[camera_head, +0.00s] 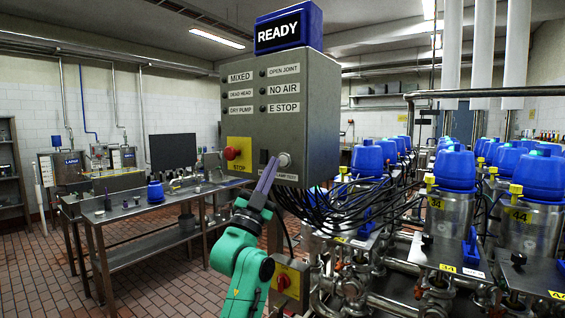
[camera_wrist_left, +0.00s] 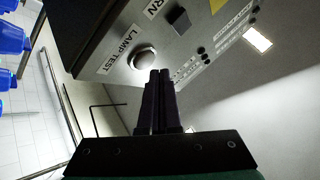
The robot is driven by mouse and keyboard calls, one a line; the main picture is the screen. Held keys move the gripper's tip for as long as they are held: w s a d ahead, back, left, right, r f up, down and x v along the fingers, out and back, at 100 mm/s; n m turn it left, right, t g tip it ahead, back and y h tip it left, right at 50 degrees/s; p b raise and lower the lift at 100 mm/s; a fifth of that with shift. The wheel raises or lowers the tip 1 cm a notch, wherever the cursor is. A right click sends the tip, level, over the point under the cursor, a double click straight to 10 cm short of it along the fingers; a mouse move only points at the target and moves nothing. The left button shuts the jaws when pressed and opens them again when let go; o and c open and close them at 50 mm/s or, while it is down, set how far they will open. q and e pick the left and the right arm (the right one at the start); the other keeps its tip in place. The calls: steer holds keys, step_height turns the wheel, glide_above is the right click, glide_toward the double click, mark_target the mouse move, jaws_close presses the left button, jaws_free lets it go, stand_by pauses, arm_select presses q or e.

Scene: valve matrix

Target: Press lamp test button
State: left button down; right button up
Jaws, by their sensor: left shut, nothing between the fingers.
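The lamp test button (camera_head: 284,160) is a round, pale button low on the right of the grey control box (camera_head: 277,117), above a label. In the left wrist view the button (camera_wrist_left: 143,59) sits beside the words LAMP TEST. My left gripper (camera_head: 268,170) is shut and empty, with its dark fingers pointing up toward the box just left of and below the button. In the left wrist view my fingertips (camera_wrist_left: 159,75) are close to the button's edge; I cannot tell if they touch. My right gripper is not in view.
A red stop button (camera_head: 232,153) on a yellow plate is at the box's lower left. A dark switch (camera_wrist_left: 179,18) is near the lamp button. A blue READY sign (camera_head: 289,29) tops the box. Blue-topped valves (camera_head: 454,168) and pipes crowd the right; a steel table (camera_head: 130,212) stands left.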

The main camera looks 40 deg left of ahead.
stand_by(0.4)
arm_select(q)
steer(key=shift+w, duration=0.45)
steer(key=shift+w+r, duration=0.1)
steer(key=shift+w, duration=0.3)
stand_by(0.5)
stand_by(0.3)
steer(key=shift+s, duration=0.8)
